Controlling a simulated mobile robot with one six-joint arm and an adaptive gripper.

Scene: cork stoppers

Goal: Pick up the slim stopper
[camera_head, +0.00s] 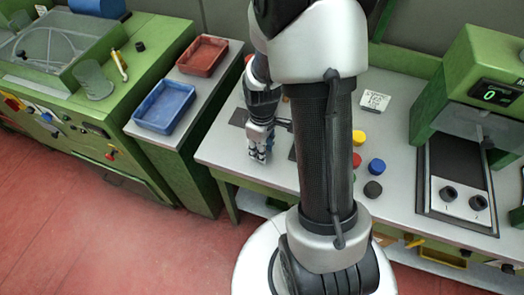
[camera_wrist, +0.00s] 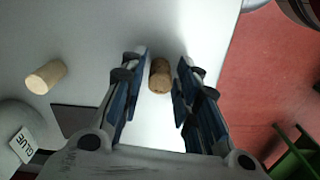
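In the wrist view, a brown, speckled cork stopper (camera_wrist: 160,76) lies on the light table top between the fingers of my gripper (camera_wrist: 160,92). The fingers are open, with a gap on each side of the stopper. A paler, tan stopper (camera_wrist: 45,77) lies apart to the left of the fingers. Which of the two is slimmer is hard to tell. In the head view, my gripper (camera_head: 260,153) is low over the front left part of the table; no stopper can be made out there.
A container marked GLUE (camera_wrist: 22,146) is at the wrist view's lower left. In the head view, yellow (camera_head: 359,138), blue (camera_head: 376,166) and black (camera_head: 373,189) round pieces stand right of my arm. Blue (camera_head: 165,106) and red (camera_head: 203,55) trays sit on the left bench.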

